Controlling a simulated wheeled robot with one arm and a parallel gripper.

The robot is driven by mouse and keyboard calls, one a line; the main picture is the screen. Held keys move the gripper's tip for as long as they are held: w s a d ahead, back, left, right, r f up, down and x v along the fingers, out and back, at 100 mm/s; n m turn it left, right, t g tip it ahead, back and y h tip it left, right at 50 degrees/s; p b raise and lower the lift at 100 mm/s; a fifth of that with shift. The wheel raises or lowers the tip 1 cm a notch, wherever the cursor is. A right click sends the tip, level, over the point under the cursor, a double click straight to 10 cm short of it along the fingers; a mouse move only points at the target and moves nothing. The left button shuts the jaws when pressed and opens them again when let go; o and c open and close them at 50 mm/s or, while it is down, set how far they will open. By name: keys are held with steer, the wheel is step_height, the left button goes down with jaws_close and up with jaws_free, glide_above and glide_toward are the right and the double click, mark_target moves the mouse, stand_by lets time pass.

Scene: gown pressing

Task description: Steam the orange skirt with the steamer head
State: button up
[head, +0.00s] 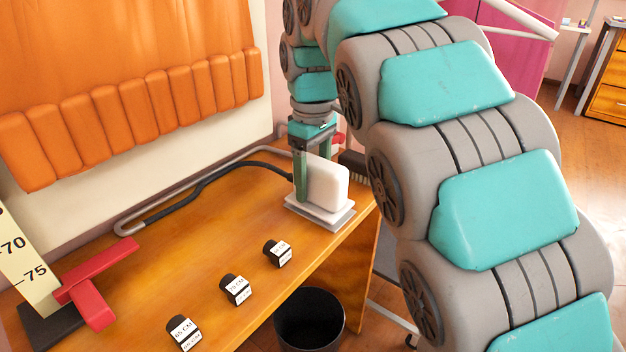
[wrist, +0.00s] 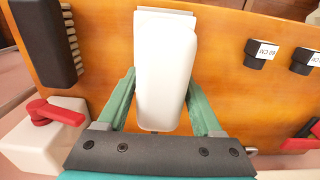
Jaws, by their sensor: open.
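The orange skirt (head: 130,50) hangs against the wall at the upper left of the head view, with a row of padded folds along its hem. The white steamer head (head: 328,184) stands on a pale base (head: 322,214) at the table's right end. It also shows in the wrist view (wrist: 165,65). My gripper (head: 308,172) points down at the steamer head. In the wrist view my gripper (wrist: 162,92) is open, with one green finger on each side of the white head. I cannot tell whether either finger touches it.
A dark hose (head: 215,180) lies along the back of the wooden table (head: 205,225). Several black labelled knobs (head: 236,289), a red-handled piece (head: 95,285) and a ruler (head: 18,262) line the front and left. A brush (wrist: 45,40) lies beside the head. A black bin (head: 309,320) stands below.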

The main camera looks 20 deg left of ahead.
mark_target(313, 160)
steer(key=shift+r+p, duration=0.7)
steer(key=shift+r, duration=0.8)
steer(key=shift+c, duration=0.3)
jaws_close()
